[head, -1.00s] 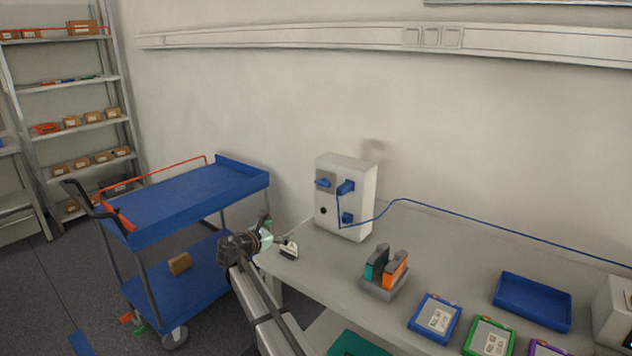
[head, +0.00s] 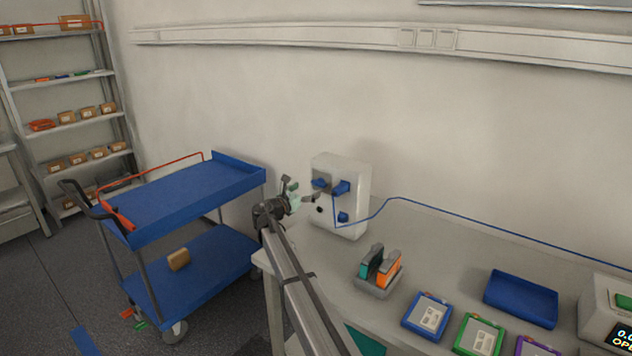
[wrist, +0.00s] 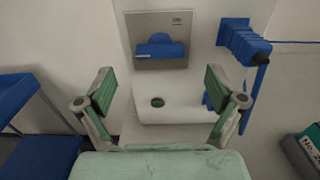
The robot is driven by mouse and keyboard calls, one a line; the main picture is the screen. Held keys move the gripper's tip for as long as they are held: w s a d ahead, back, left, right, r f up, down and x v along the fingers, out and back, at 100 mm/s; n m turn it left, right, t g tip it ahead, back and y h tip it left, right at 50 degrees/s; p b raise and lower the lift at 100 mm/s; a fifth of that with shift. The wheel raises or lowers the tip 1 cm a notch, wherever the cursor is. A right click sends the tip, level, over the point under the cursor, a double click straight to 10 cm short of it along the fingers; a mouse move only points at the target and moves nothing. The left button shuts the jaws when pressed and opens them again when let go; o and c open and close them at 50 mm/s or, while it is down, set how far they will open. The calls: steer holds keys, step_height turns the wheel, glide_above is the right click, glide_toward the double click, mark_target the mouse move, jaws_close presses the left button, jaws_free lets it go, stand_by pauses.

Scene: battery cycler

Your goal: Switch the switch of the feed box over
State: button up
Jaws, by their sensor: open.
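The feed box (head: 352,214) is a white box standing at the back left of the bench against the wall. Its blue switch (head: 320,183) sits on a grey plate at the upper left of its front; in the wrist view the blue switch (wrist: 160,48) is at the top middle, above and beyond the fingers. A blue plug (wrist: 243,42) is to the right of it, with a second blue connector lower down. A dark round hole (wrist: 157,102) is below the switch. My gripper (head: 302,190) is open and empty in front of the box, its green-padded fingers (wrist: 160,90) spread apart, not touching the switch.
A blue cable (head: 450,207) runs from the box along the wall to the right. A holder with teal and orange blocks (head: 380,270) stands on the bench, with coloured trays to its right. A blue trolley (head: 190,195) stands left of the bench.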

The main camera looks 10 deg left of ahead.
mark_target(316, 184)
steer(key=p+x, duration=0.1)
steer(key=x, duration=0.5)
steer(key=shift+p, duration=0.3)
steer(key=c, duration=1.1)
